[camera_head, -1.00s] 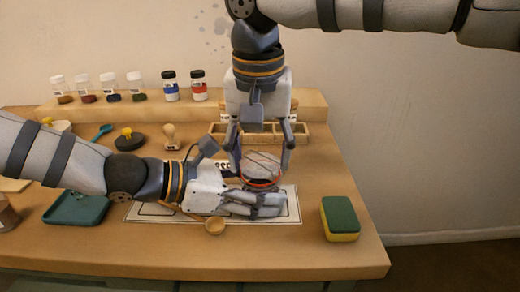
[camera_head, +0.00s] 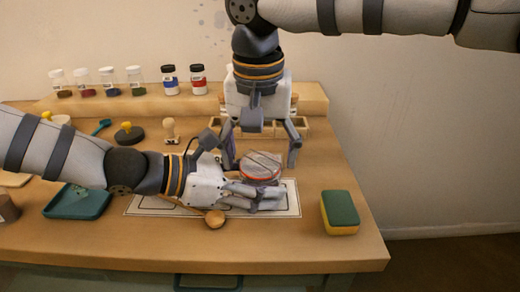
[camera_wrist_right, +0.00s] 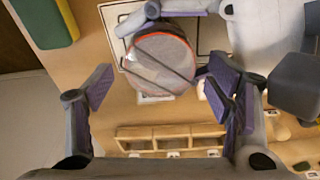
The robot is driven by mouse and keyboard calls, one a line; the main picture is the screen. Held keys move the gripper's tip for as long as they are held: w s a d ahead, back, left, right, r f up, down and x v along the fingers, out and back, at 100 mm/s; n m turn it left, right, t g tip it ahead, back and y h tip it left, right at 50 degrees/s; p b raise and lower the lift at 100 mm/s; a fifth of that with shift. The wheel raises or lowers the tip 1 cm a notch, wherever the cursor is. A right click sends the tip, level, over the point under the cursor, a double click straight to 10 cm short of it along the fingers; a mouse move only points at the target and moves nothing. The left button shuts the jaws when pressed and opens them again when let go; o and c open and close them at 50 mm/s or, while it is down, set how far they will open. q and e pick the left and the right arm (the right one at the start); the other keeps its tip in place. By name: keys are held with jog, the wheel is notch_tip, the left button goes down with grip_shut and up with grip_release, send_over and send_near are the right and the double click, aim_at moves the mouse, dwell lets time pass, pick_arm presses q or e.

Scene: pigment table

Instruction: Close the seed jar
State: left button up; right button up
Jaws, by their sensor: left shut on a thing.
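The seed jar (camera_head: 262,166) stands on the white printed mat (camera_head: 292,207), with a greyish round top and an orange-red ring. In the right wrist view the jar's top (camera_wrist_right: 160,62) shows a dark line across it and the orange ring around its edge. The top lies over the jar; whether it is latched I cannot tell. My left gripper (camera_head: 268,196) is shut on the jar from the front left, low down. My right gripper (camera_head: 262,160) points down above and behind the jar, open and empty, its fingers apart on either side. The jar's lower body is mostly hidden.
A green-yellow sponge (camera_head: 340,212) lies right. A wooden scoop (camera_head: 214,218) lies by my left gripper. A wooden compartment rack (camera_head: 305,127) is behind the jar. Teal tray (camera_head: 78,202), stamp (camera_head: 169,131) and black knobbed lid (camera_head: 128,135) are left. Several bottles (camera_head: 198,80) line the shelf.

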pick_arm(q)
jog(key=shift+f, duration=0.1)
pick_arm(e)
notch_tip(320, 180, up, 12)
jog(key=s, duration=0.1)
jog(key=shift+s, duration=0.25)
jog(key=shift+a, duration=0.1)
pick_arm(q)
jog(key=o, duration=1.8)
jog(key=shift+c, duration=0.2)
